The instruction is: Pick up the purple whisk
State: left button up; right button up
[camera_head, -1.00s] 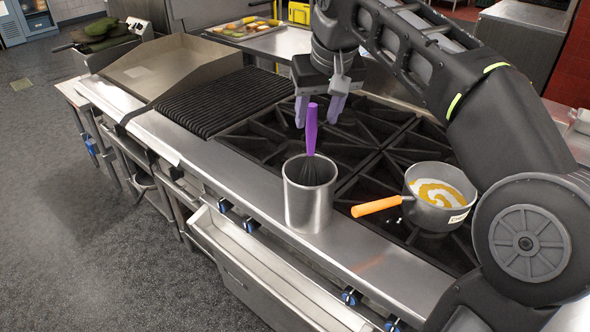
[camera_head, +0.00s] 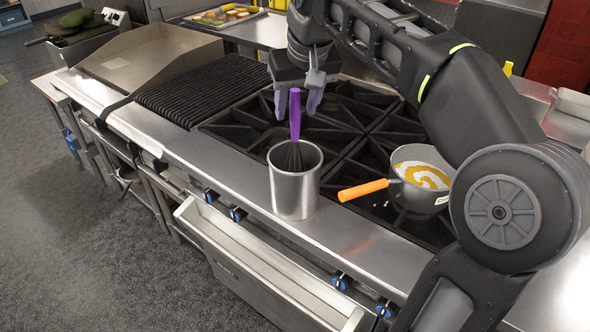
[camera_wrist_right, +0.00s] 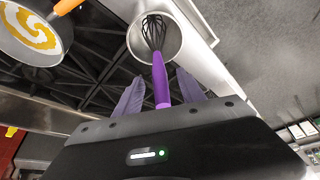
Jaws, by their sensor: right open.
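The purple whisk (camera_head: 295,115) stands handle up in a metal canister (camera_head: 294,192), its dark wires partly hidden inside. The canister stands on the steel front ledge of the stove. My right gripper (camera_head: 297,103) is open, pointing down, with its purple-grey fingers near the top of the handle. In the right wrist view the whisk handle (camera_wrist_right: 160,82) comes up between the two open fingers (camera_wrist_right: 160,98), with a gap on each side. The canister (camera_wrist_right: 168,42) shows beyond them. My left gripper is out of view.
A saucepan (camera_head: 424,200) with an orange handle sits on the burners right of the canister. A ridged grill (camera_head: 200,95) and a flat griddle (camera_head: 150,58) lie to the left. A drawer (camera_head: 262,272) stands open below the ledge. A food tray (camera_head: 226,14) is at the back.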

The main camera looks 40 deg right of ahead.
aim_at(293, 121)
jog(key=shift+x, duration=2.65)
grip_shut()
